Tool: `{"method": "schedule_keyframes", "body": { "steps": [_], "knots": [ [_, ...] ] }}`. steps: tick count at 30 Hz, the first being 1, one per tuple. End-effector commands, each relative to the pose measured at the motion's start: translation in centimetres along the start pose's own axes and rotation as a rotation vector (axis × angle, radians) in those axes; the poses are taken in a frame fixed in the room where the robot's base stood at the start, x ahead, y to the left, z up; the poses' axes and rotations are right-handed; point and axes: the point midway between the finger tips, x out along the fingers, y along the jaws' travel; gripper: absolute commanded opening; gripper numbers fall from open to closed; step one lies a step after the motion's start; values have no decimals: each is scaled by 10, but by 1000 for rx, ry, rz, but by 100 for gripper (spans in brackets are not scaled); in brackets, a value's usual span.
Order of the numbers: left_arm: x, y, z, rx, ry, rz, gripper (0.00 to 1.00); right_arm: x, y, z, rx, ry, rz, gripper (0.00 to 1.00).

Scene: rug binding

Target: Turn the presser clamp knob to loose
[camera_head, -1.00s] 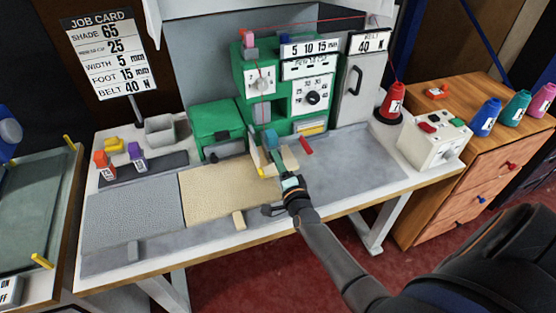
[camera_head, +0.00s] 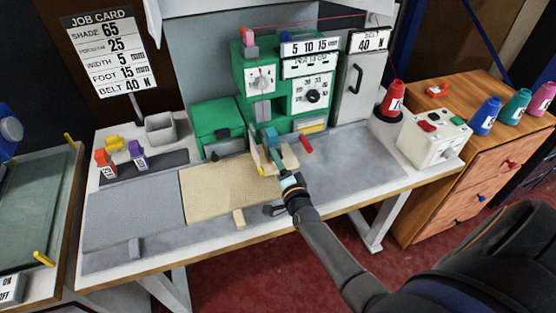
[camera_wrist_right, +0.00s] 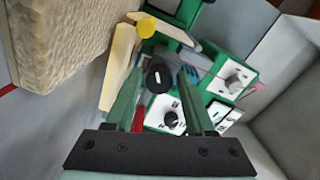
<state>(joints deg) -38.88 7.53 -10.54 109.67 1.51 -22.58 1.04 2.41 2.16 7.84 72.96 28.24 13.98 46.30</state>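The green binding machine (camera_head: 236,72) stands at the back of the worktable. In the right wrist view, a round black knob with a white mark (camera_wrist_right: 158,77) lies between my right gripper's (camera_wrist_right: 160,80) two long green fingers. I take it for the presser clamp knob. Gaps show on both sides of it, so the fingers look open and not closed on it. In the head view, my right gripper (camera_head: 279,161) reaches to the machine's front, hiding the knob. The knob's loose mark cannot be read. My left gripper is not in view.
A red lever (camera_head: 305,144) is right beside the gripper. The machine has a left dial (camera_head: 261,80) and a right dial (camera_head: 312,96). A tan rug piece (camera_head: 222,188) lies left of the gripper. The grey table area (camera_head: 360,165) at right is clear.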

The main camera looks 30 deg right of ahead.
Motion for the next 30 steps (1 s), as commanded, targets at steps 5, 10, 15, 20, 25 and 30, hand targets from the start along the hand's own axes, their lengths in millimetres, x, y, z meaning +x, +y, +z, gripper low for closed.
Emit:
{"method": "schedule_keyframes", "body": {
  "steps": [5,10,15,20,25,30],
  "knots": [
    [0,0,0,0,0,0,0,0,0,0,1,0,0,71],
    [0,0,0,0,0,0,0,0,0,0,2,0,0,71],
    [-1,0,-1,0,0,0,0,-9,1,0,2,-1,2,71],
    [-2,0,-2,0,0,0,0,-34,1,0,3,-1,3,71],
    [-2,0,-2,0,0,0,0,-70,2,0,2,-1,4,71],
    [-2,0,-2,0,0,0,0,-100,1,0,1,0,2,71]
  ]
}}
